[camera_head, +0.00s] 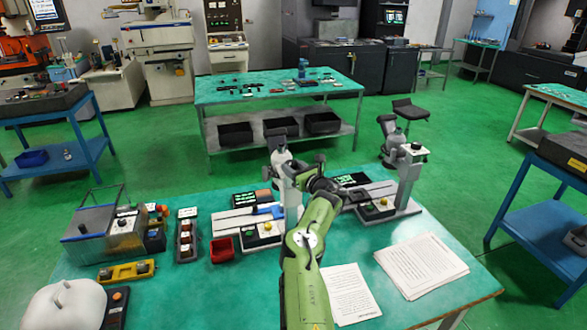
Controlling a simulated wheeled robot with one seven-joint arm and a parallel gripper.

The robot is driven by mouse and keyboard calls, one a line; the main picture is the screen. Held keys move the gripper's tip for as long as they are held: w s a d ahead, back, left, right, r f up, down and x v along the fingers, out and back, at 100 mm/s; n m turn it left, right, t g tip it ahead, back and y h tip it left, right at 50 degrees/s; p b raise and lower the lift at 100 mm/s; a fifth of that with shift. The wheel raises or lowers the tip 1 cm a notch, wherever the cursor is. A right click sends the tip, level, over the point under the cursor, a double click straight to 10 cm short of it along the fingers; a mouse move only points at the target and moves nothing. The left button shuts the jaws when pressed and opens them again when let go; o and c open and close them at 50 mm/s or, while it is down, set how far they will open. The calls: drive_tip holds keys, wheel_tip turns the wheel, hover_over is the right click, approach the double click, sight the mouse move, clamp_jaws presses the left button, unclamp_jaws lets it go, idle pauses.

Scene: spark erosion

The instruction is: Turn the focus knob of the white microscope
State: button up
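A white-grey microscope (281,157) stands on the green-topped bench near the middle of the head view. My green arm reaches up from the bottom edge and covers much of its body and column. My gripper (291,174) is at the microscope, in front of its upper part. Its fingertips blend into the microscope's dark and pale parts, so I cannot tell whether they touch a knob. The focus knob cannot be made out for certain. A second pale microscope (410,165) stands apart to the right, with its base on the same bench.
A red bin (222,249), a yellow tool (126,271) and a glass-sided box (104,231) sit to the left. A white rounded cover (62,304) is at front left. Papers (421,263) lie at front right. Bare bench top shows around my forearm's left.

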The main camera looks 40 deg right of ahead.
drive_tip(key=o, duration=0.5)
drive_tip(key=shift+r, duration=0.1)
drive_tip(key=shift+c, duration=0.2)
drive_tip(key=s+a, duration=0.2)
drive_tip(key=s, duration=1.3)
drive_tip(key=shift+s+a, duration=0.25)
drive_tip(key=shift+a, duration=0.1)
